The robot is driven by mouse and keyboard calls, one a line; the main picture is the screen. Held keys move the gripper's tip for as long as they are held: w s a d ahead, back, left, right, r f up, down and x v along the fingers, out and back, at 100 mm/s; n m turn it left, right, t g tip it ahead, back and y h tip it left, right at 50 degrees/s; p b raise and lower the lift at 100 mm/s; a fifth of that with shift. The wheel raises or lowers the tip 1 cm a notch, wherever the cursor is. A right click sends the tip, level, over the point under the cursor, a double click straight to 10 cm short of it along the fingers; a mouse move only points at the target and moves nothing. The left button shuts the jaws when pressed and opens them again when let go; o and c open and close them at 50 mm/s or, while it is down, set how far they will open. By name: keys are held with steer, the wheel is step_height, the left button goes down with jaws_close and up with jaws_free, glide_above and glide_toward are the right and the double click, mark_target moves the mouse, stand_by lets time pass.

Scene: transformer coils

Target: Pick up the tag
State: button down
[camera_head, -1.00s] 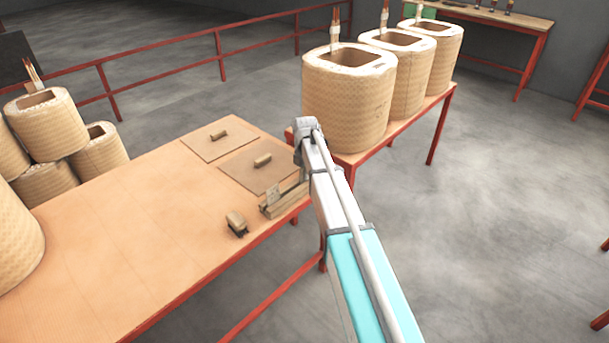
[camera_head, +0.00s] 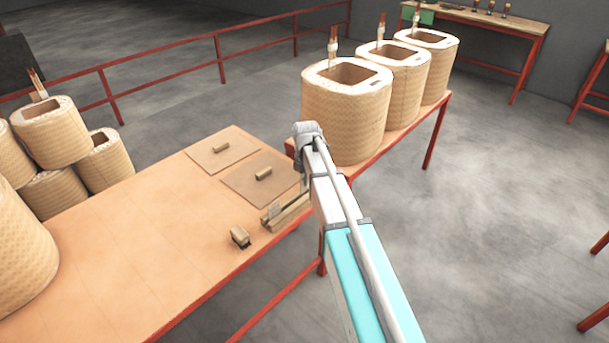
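I cannot pick out the tag for certain. A small pale upright piece (camera_head: 274,209) stands at the left end of a narrow wooden holder (camera_head: 288,213) near the table's right edge; it may be a tag, but it is too small to tell. My arm rises from the bottom right, and its grey joint lies over the table's far right corner, covering part of the holder's right end. My gripper's fingers do not show.
A wooden table (camera_head: 130,255) bears two flat boards with handles (camera_head: 222,150) (camera_head: 262,178) and a small stamp-like block (camera_head: 240,237). Large coils stand on a bench behind (camera_head: 345,115) and at left (camera_head: 50,130).

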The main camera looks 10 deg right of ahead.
steer(key=s+r+p, duration=0.2)
steer(key=s+r, duration=0.1)
steer(key=s, duration=0.5)
steer(key=shift+s+a+r+p, duration=0.15)
steer(key=shift+a+r+p, duration=0.1)
steer(key=shift+a+p, duration=0.15)
stand_by(0.7)
